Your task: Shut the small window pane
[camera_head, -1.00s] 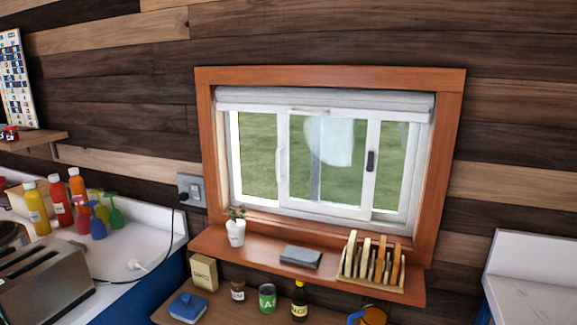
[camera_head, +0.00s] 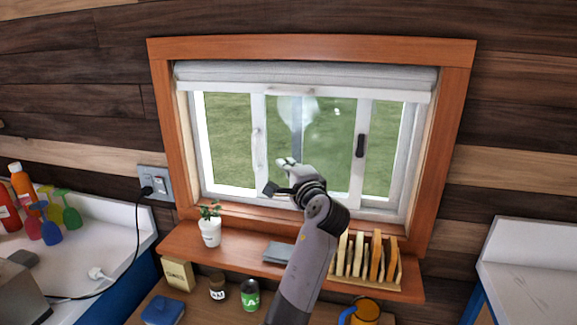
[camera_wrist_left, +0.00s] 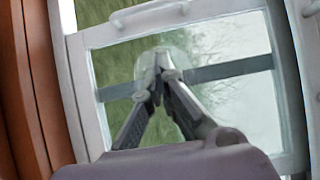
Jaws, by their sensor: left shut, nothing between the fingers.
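The window (camera_head: 400,200) has white-framed panes set in an orange wooden surround. A sliding pane (camera_head: 330,140) stands in the middle, with a white handle (camera_head: 256,150) on its left upright and a dark handle (camera_head: 360,146) on its right. Glass shows on both sides of it. My left gripper (camera_head: 284,176) is in front of the lower left of this pane, shut and empty. In the left wrist view, its closed fingertips (camera_wrist_left: 162,58) point at the glass of a white-framed pane (camera_wrist_left: 225,50); I cannot tell whether they touch. My right gripper is out of view.
The wooden sill below holds a potted plant (camera_head: 210,226), a grey flat item (camera_head: 278,252) and a rack of boards (camera_head: 385,268). A lower shelf carries jars and a box. A rolled white blind (camera_head: 300,76) hangs above the panes.

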